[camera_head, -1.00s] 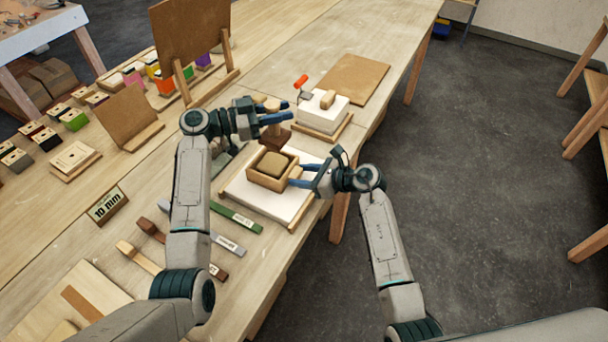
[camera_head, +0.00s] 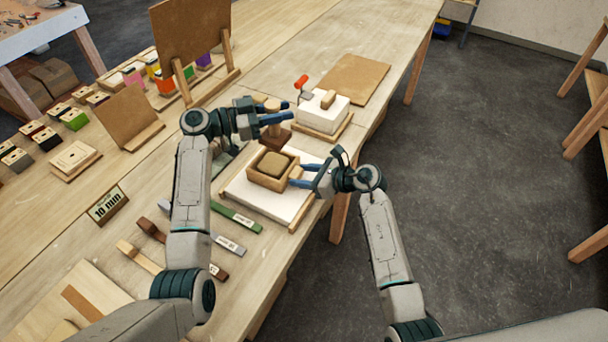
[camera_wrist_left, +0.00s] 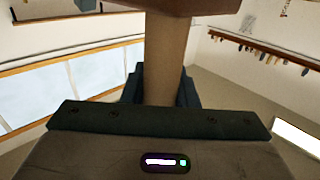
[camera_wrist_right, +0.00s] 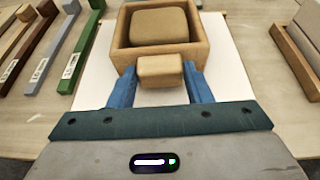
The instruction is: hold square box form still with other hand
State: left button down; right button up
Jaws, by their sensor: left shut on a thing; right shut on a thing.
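The square box form (camera_head: 270,179) is a wooden frame on a white board (camera_head: 243,190), with a tan block (camera_head: 273,163) inside it. My right gripper (camera_head: 303,177) is shut on the small wooden handle on the form's near side; the handle (camera_wrist_right: 160,71) shows between the blue fingers in the right wrist view. My left gripper (camera_head: 277,124) is shut on the upright handle (camera_head: 273,127) of a wooden tamper with a dark square base (camera_head: 276,139), just beyond the form. The left wrist view shows the handle (camera_wrist_left: 165,60) between the fingers.
A white block with a wooden grip (camera_head: 324,112) stands on a board behind. Labelled strips, one green (camera_head: 236,216), lie left of the white board. A "10 mm" sign (camera_head: 108,205) stands further left. The table's right edge is close to my right gripper.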

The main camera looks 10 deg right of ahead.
aim_at(276, 138)
pick_arm(q)
jog(key=f, duration=0.1)
jog(key=a+f, duration=0.1)
jog(key=w+f, duration=0.1)
jog(key=shift+a+f+n+t, duration=0.1)
jog(key=shift+a+n+t, duration=0.1)
jog(key=shift+n+t, duration=0.1)
jog(key=shift+f, duration=2.25)
jog(key=c, duration=2)
grip_release()
grip_shut()
jog(key=shift+s+f, duration=0.1)
jog(key=shift+f, duration=0.65)
